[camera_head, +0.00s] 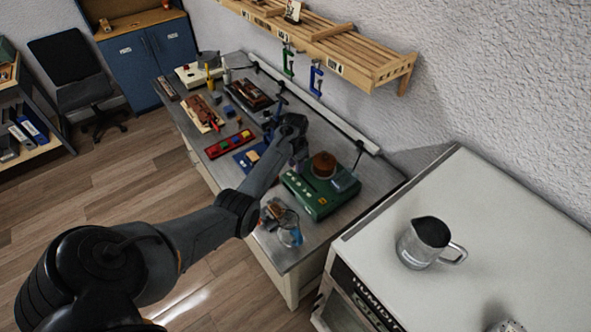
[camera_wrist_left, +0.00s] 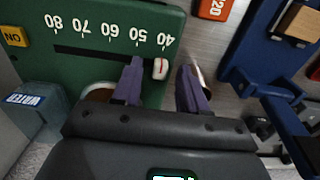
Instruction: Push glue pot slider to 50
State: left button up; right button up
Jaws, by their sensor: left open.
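The green glue pot base (camera_head: 312,204) stands on the workbench, with a brown round pot (camera_head: 323,163) on top. The left wrist view shows its front panel (camera_wrist_left: 85,60) upside down, with a dark slot under a scale from 80 to 40. The slider's white knob with a red line (camera_wrist_left: 160,68) sits at the 40 end of the slot, close to the 40 mark. My left gripper (camera_wrist_left: 160,75) is open, its purple fingers on either side of the knob; contact cannot be told. In the head view my left gripper (camera_head: 299,163) is by the base's left end. My right gripper is not in view.
A yellow ON button (camera_wrist_left: 14,36) and a WATER-labelled block (camera_wrist_left: 35,100) are on the panel's left in the wrist view. A glass jar (camera_head: 289,233) stands in front of the base. A blue holder (camera_wrist_left: 262,60) lies beside it. A metal pitcher (camera_head: 415,252) stands on the white cabinet.

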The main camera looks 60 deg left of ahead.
pick_arm(q)
jog(key=shift+f, duration=0.2)
jog(key=shift+c, duration=0.3)
grip_shut()
